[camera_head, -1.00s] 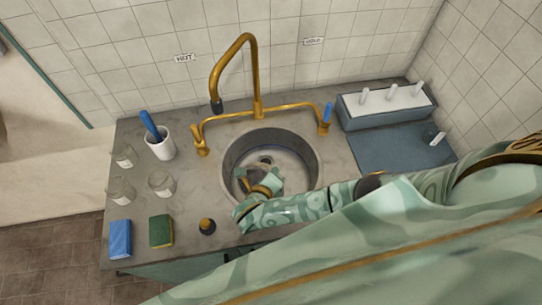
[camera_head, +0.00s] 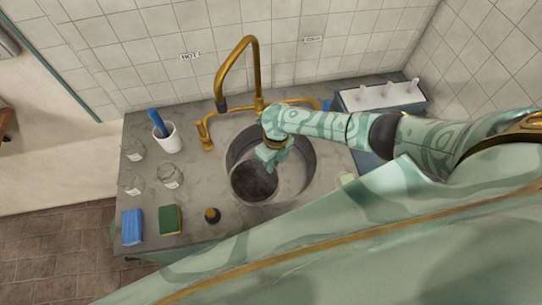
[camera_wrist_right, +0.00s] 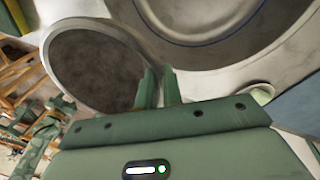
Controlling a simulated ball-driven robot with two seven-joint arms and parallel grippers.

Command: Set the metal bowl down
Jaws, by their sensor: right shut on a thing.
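The metal bowl (camera_head: 254,190) has a dark, empty-looking inside and a grey rim. In the head view it overlaps the front left part of the round sink (camera_head: 308,160). My right gripper (camera_head: 270,157) is shut on the bowl's rim, at its far right side. In the right wrist view the bowl (camera_wrist_right: 92,72) is at the left of the fingers (camera_wrist_right: 158,88), with its wall between them, and the sink (camera_wrist_right: 235,45) lies behind. The bowl looks raised, but its exact height is hard to tell. My left gripper is not in view.
On the counter's left stand a white cup (camera_head: 168,138) with a blue-handled brush and several glass jars (camera_head: 170,175). A blue sponge (camera_head: 133,227), a green sponge (camera_head: 170,219) and a dark stopper (camera_head: 212,215) lie in front. The brass faucet (camera_head: 257,75) rises behind the sink.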

